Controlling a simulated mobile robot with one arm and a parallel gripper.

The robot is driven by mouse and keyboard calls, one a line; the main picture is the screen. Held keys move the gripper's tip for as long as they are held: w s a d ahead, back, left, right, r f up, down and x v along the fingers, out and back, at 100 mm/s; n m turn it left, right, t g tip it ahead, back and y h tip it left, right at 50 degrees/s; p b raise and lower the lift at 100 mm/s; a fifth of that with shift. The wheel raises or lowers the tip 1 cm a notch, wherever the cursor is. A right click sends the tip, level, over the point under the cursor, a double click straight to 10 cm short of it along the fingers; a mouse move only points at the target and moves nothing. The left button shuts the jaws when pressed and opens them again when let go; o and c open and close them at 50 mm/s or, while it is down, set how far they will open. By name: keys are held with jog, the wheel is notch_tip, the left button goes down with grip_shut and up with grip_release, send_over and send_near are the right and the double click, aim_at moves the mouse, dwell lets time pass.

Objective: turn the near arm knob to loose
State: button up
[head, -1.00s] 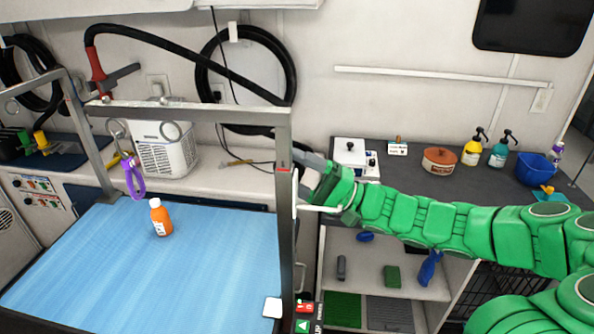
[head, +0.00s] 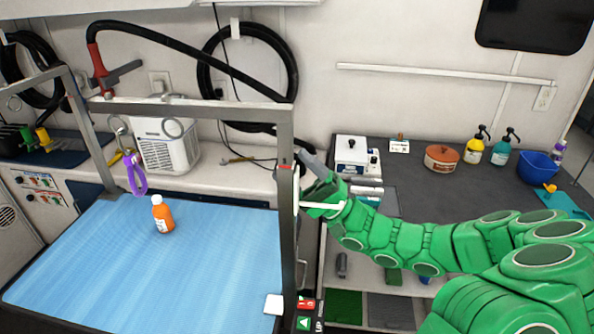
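The near grooming-arm post (head: 288,235) rises at the right front corner of the blue table, with a red mark near its upper part. I cannot clearly make out the near arm knob; the post and my gripper cover that spot. A thin white strip (head: 297,192) shows along the post's right side, but I cannot tell what it belongs to. My gripper (head: 309,163) is at the post's right side, level with the red mark. One grey finger shows there; the other is hidden. I cannot tell whether it touches anything or how far it is open.
The blue table (head: 190,265) holds an orange bottle (head: 163,215). A dark counter (head: 430,195) at the right holds a white box (head: 351,155), a brown pot (head: 441,158), pump bottles and a blue bowl (head: 538,167).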

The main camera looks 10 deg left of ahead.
dwell(0.3)
jog(key=o, duration=1)
jog(key=shift+o, duration=0.2)
jog(key=v, duration=0.7)
jog(key=shift+d+f, duration=0.3)
jog(key=shift+a, duration=0.1)
